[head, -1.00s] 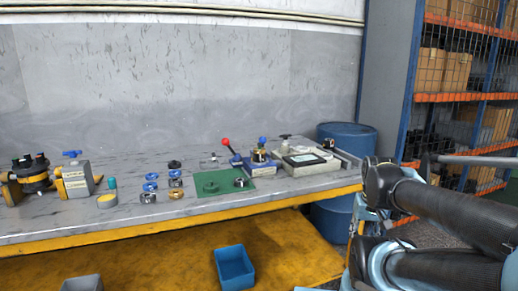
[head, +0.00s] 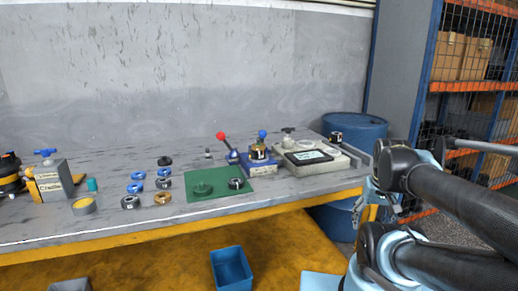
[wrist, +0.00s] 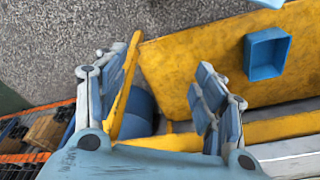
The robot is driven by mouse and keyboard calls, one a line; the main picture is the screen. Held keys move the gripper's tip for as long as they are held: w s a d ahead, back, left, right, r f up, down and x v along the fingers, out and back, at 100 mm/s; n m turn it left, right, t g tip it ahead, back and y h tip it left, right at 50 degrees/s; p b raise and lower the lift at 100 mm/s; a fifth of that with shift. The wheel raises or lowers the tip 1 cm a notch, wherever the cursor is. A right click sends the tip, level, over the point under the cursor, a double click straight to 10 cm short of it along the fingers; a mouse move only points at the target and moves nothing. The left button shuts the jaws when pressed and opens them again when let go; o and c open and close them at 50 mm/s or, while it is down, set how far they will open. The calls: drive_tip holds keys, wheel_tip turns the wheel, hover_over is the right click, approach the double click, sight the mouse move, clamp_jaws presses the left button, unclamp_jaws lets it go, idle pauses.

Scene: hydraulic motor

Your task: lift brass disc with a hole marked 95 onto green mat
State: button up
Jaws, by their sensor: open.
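A brass-coloured ring (head: 163,198) lies on the grey bench at the front of a small group of rings, left of the mat. Its marking is too small to read.
Blue rings (head: 137,188) and a dark steel ring (head: 130,202) lie close to the brass ring. A blue fixture with a red-knobbed lever (head: 221,136) stands behind the mat. A blue bin (head: 231,268) sits below the bench. A blue drum (head: 352,130) stands at the right.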

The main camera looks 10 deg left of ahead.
drive_tip(key=w+a+r+m+g+y, duration=0.1)
drive_tip(key=w+a+r+m, duration=0.2)
drive_tip(key=w+a+r, duration=0.6)
drive_tip(key=w+a+r+m+g+y, duration=0.1)
drive_tip(key=w+a+r+m, duration=0.4)
drive_tip(key=r, duration=0.6)
drive_tip(key=w+a+r+m+g+y, duration=0.1)
drive_tip(key=w+a+r, duration=0.3)
drive_tip(key=a, duration=0.2)
drive_tip(key=w+a+r+m, duration=0.2)
drive_tip(key=w+a+r, duration=0.15)
drive_tip(key=a, duration=0.35)
drive_tip(key=w+a+r+m+g+y, duration=0.1)
drive_tip(key=w+a+r, duration=0.2)
drive_tip(key=w+a, duration=0.25)
approach(258, 147)
wheel_tip(258, 147, down, 2)
drive_tip(key=w+a, duration=0.1)
drive_tip(key=w, duration=0.1)
drive_tip(key=shift+x, duration=2.95)
drive_tip(key=shift+w, duration=0.1)
drive_tip(key=shift+c, duration=0.3)
drive_tip(key=c, duration=1.3)
